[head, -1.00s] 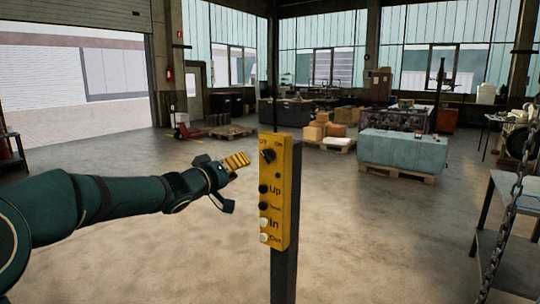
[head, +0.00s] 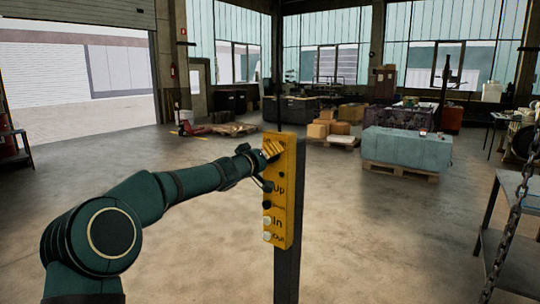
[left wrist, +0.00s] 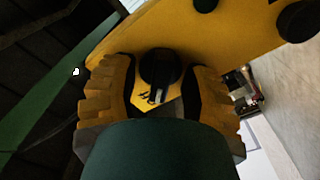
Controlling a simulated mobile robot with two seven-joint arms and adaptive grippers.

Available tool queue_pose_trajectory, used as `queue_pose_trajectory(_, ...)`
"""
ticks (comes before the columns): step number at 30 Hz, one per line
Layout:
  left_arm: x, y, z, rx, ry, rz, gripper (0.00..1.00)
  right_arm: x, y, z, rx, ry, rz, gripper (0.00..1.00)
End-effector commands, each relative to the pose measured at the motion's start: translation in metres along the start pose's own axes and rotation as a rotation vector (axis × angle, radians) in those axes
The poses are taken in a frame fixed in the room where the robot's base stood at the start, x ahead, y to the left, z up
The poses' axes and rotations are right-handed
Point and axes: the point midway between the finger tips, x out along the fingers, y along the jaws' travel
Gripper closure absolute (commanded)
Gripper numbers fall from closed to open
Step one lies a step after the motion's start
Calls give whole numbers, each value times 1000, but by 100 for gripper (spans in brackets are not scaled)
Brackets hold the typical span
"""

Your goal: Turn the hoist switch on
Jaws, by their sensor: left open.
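The yellow hoist control box (head: 283,205) is fixed upright to a dark post. It has several buttons, with "Up" and "In" labels readable. My left gripper (head: 271,150) is at the top of the box and hides the switch in the head view. In the left wrist view, the black rotary hoist switch (left wrist: 160,68) sits between the two yellow fingers of my open left gripper (left wrist: 165,95). One finger is on each side of the knob, with gaps visible. I cannot tell the switch's setting. My right gripper is not in view.
The dark post (head: 286,275) stands on open concrete floor. A hanging chain (head: 508,225) and a grey table (head: 510,215) are at the right. A covered block on a pallet (head: 407,148) and cardboard boxes (head: 328,126) stand farther back.

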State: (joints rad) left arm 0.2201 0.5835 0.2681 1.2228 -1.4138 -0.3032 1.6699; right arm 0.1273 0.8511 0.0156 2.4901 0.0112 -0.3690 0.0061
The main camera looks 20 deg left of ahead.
Motion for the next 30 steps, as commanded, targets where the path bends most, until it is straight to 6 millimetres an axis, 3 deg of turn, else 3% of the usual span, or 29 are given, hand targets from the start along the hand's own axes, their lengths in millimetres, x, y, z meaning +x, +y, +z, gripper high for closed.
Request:
queue_pose_trajectory(6, 0, 0, 0, 0, 0, 0, 51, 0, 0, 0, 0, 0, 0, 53)
queue_pose_trajectory(10, 0, 0, 0, 0, 0, 0, 97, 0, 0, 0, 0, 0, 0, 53)
queue_pose_trajectory(11, 0, 0, 0, 0, 0, 0, 100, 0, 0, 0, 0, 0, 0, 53)
queue_pose_trajectory(30, 0, 2, -2, 44, 2, 3, 100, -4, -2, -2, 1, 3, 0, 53)
